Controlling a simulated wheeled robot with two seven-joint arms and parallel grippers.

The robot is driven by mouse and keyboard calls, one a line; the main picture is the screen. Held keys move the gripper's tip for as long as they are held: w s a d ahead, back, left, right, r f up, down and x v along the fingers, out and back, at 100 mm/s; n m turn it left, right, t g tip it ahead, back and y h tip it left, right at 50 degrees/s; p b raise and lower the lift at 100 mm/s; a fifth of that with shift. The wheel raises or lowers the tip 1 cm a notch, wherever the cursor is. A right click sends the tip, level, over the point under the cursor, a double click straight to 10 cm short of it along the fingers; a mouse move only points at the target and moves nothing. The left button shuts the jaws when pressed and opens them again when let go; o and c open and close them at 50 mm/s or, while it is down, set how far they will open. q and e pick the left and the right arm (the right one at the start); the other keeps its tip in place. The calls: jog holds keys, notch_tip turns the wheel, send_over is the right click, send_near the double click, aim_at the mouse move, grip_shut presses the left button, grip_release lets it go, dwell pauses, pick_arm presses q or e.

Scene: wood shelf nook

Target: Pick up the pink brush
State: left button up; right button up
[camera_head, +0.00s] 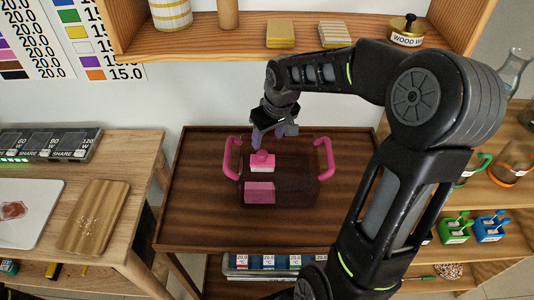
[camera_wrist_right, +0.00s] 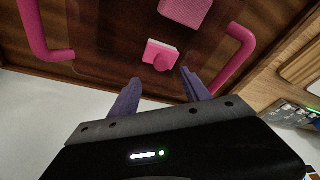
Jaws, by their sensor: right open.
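The pink brush (camera_head: 262,160) has a pink top with a knob and a white lower part. It sits in a dark see-through tray (camera_head: 300,190) with two pink handles, on the brown wooden table. In the right wrist view the brush (camera_wrist_right: 158,53) lies just beyond my fingertips, roughly between them. My right gripper (camera_head: 267,136) is open and empty, with purple fingers, behind the brush at the back of the tray; it also shows in the right wrist view (camera_wrist_right: 162,84). I cannot tell its exact height above the tray. My left gripper is not in view.
A pink block (camera_head: 259,192) lies in the tray in front of the brush. A cutting board (camera_head: 93,217) lies on the left bench. The brown table (camera_head: 195,215) is bare left of the tray.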

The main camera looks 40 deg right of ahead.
aim_at(263, 153)
jog(key=shift+a, duration=0.1)
jog(key=shift+x, duration=1.3)
jog(key=shift+p+x, duration=0.75)
jog(key=shift+x, duration=1.85)
jog(key=shift+a, duration=0.1)
grip_shut()
